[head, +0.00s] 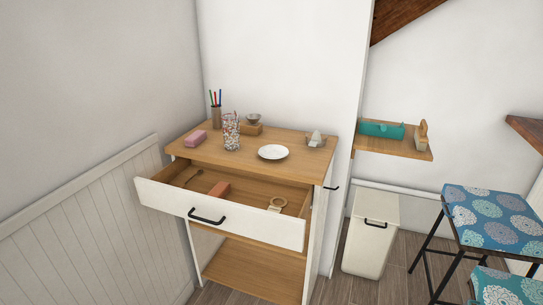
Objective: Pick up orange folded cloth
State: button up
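A small orange-brown folded piece (219,189), which looks like the orange folded cloth, lies inside the open drawer (215,213) of the wooden cabinet. It rests near the middle of the drawer floor, behind the white front panel, and its lower part is partly hidden by that panel. My gripper is not in view.
A dark utensil and a pale ring-shaped item (278,203) also lie in the drawer. The cabinet top (238,154) holds a pink block (196,138), pencil cup, patterned glass, white plate (273,152) and small items. A white bin (371,235) and patterned stool (492,215) stand right.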

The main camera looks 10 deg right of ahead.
aim_at(221, 191)
jog(key=i+l+u, duration=0.1)
jog(key=i, duration=0.25)
jog(key=i+l+u, duration=0.1)
jog(key=i, duration=0.3)
jog(key=i+l, duration=0.1)
jog(key=i, duration=0.4)
